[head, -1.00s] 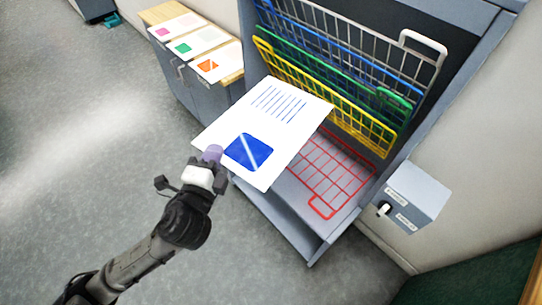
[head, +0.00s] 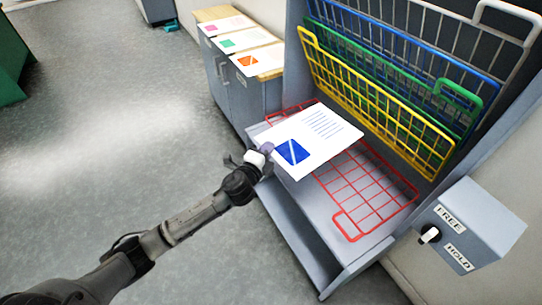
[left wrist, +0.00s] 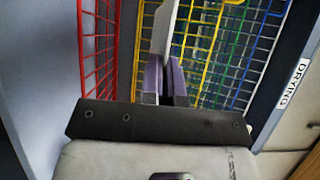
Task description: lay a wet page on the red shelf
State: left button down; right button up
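A white page (head: 325,150) with a blue square and blue lines is in my left gripper (head: 267,152), held by its near-left edge. The page is over the left part of the red shelf (head: 347,226), a red wire rack lying folded down and flat at the bottom of the drying rack. I cannot tell if the page touches the wires. In the left wrist view, the purple fingers (left wrist: 164,80) are shut on the page (left wrist: 166,28), which shows nearly edge-on, with the red shelf (left wrist: 97,45) to its left. My right gripper is not in view.
Yellow (head: 375,112), green (head: 462,97), blue and grey wire shelves stand raised above and behind the red one. A box (head: 478,225) with a knob and FREE and HOLD labels is at the right. Several pages lie on a side cabinet (head: 270,72). Open floor is at left.

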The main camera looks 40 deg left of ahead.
pick_arm(q)
jog(key=shift+w+a+f+m+h, duration=0.2)
jog(key=shift+w+f+m+h, duration=0.1)
jog(key=shift+w+f+h, duration=0.15)
jog(key=shift+d+h, duration=0.15)
jog(key=shift+h, duration=0.2)
jog(key=shift+m+h, duration=0.4)
jog(key=shift+m, duration=0.1)
jog(key=shift+w+d+f+b, duration=0.6)
jog(key=shift+w+f+b, duration=0.65)
jog(key=shift+f+b, duration=0.65)
jog(key=shift+w+d+f+b, duration=0.6)
jog(key=shift+w+f+b, duration=0.65)
jog(key=shift+f+b, duration=0.65)
jog(key=shift+w+d+f+b, duration=0.6)
jog(key=shift+w+f+b, duration=0.65)
jog(key=shift+f+b, duration=0.65)
jog(key=shift+r, duration=0.25)
jog(key=c, duration=1.3)
grip_release()
jog(key=o, duration=0.9)
jog(key=shift+c, duration=0.2)
